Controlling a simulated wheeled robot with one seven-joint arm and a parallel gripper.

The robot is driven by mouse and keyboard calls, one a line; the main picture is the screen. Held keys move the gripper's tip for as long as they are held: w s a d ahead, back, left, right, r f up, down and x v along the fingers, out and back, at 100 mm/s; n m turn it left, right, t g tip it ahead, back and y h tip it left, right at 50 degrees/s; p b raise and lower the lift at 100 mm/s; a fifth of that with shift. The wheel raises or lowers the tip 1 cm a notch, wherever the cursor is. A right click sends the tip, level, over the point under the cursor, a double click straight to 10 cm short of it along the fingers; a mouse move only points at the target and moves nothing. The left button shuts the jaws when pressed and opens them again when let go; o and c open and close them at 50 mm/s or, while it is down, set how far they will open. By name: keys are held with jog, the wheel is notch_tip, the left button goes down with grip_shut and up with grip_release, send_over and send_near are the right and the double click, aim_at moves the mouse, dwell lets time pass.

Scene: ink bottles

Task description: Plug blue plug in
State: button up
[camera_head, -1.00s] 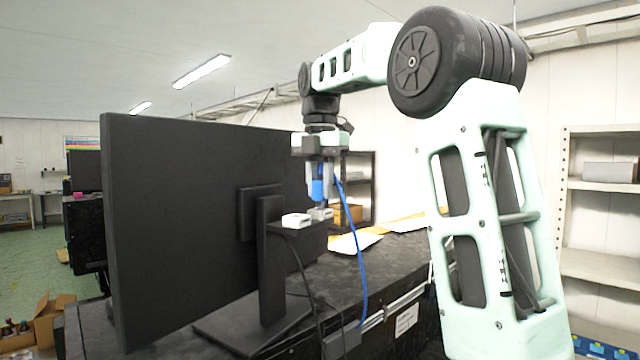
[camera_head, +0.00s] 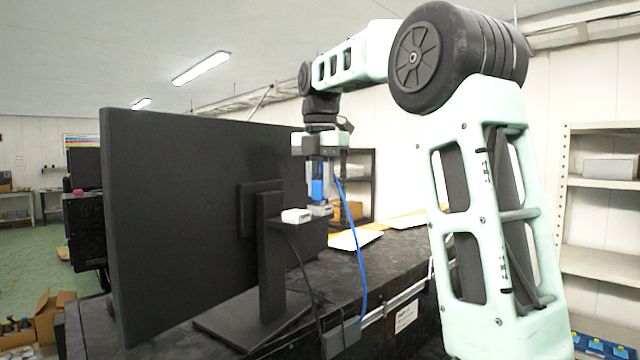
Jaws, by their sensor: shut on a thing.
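The blue plug (camera_head: 317,189) is held upright between the fingers of my gripper (camera_head: 320,180), which points straight down. A blue cable (camera_head: 357,255) runs from the plug and hangs down in a curve to the right. Directly below the plug is a small light grey socket block (camera_head: 320,210) on a dark ledge behind the monitor. The plug's lower end is at or just above this block; I cannot tell whether it is inserted. A white plug (camera_head: 296,216) sits beside it on the left, with a dark cable hanging down.
A large black monitor (camera_head: 180,220) on a stand (camera_head: 270,270) stands close to the left of my gripper. The black table (camera_head: 390,262) carries white papers (camera_head: 356,239) behind. A shelf (camera_head: 605,205) stands at the right. Space above the table right of the cable is fairly clear.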

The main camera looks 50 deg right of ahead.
jog(key=shift+f, duration=0.4)
dwell(1.1)
jog(key=o, duration=1.4)
jog(key=shift+r, duration=0.1)
jog(key=shift+r+p, duration=3.95)
jog(key=shift+p, duration=0.1)
jog(key=shift+f, duration=0.1)
